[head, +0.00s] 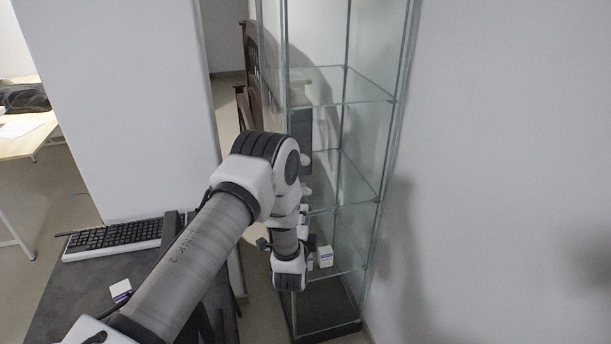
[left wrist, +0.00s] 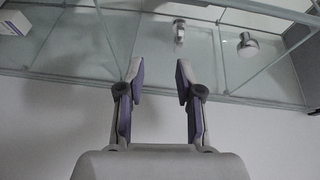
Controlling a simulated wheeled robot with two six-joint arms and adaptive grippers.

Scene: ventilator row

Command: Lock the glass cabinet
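The glass cabinet (head: 372,185) is a tall, narrow clear case with several shelves and a dark base. It stands against the white wall in the head view. My left arm reaches across the cabinet's lower left side, and its fingers do not show clearly there. In the left wrist view my left gripper (left wrist: 159,78) is open and empty, its two fingers apart below the edge of a glass shelf (left wrist: 85,48). I cannot make out a lock or a key. A round metallic-white piece (left wrist: 247,43) and a small white piece (left wrist: 179,31) show beyond the fingers. My right gripper is not in view.
A white box (head: 325,257) stands on a low cabinet shelf. A dark desk (head: 75,290) at lower left carries a keyboard (head: 112,238) and a small white box (head: 120,291). A white partition (head: 130,110) stands behind. Brown wooden furniture (head: 250,75) is behind the cabinet.

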